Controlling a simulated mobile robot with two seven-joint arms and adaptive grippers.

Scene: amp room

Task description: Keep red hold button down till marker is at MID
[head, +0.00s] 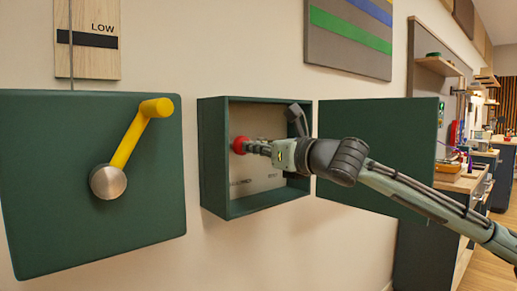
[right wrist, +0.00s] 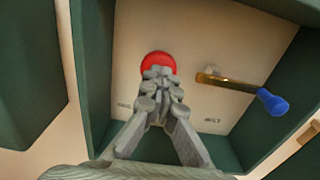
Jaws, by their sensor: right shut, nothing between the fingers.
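The red hold button (head: 239,145) is a round red knob on the back panel inside an open dark green wall box (head: 213,190). My right gripper (head: 252,146) reaches into the box from the right. Its fingers are shut, with nothing between them, and their tips are at the button. The button (right wrist: 158,58) also shows in the right wrist view, partly hidden behind the shut fingertips (right wrist: 158,75). I cannot tell how far it is pressed in. A wooden board (head: 96,66) marked LOW, with a black band, hangs at the upper left. No MID mark or clear marker is visible. My left gripper is not in view.
A green panel (head: 50,200) with a yellow crank (head: 128,140) is left of the box. The box's open green door (head: 400,125) extends right, behind my arm. In the right wrist view, a brass lever with a blue knob (right wrist: 272,102) sticks out right of the button.

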